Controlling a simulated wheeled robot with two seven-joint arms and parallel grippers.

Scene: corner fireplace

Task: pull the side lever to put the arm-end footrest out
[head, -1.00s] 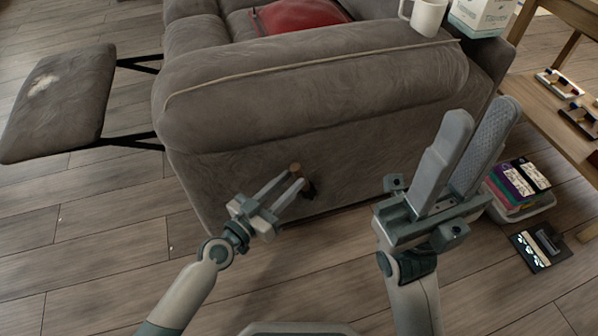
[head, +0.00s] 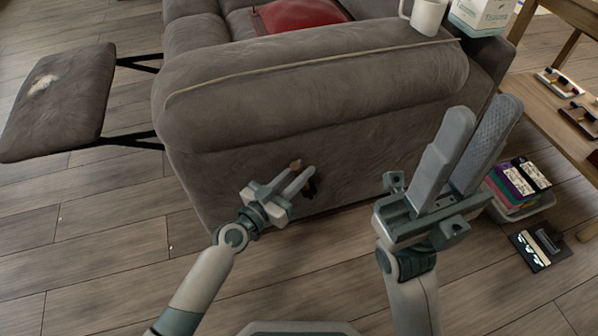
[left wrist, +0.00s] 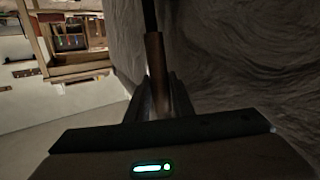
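The grey sofa arm (head: 315,90) fills the middle of the head view. The side lever (head: 310,187) sticks out low on its outer face, with a dark stem and a brown tip. Its brown handle also shows in the left wrist view (left wrist: 155,65). My left gripper (head: 303,170) is at the lever, its fingers open to either side of the handle; contact is unclear. The arm-end footrest (head: 62,98) is out at the left, on black struts. My right gripper (head: 472,150) is open and empty, pointing up in front of the sofa arm's right part.
A white mug (head: 425,15) and a box (head: 480,14) stand on the sofa's far right. A wooden table (head: 555,105) and a bin of coloured packs (head: 520,185) are at the right. The wooden floor (head: 100,240) is clear at the lower left.

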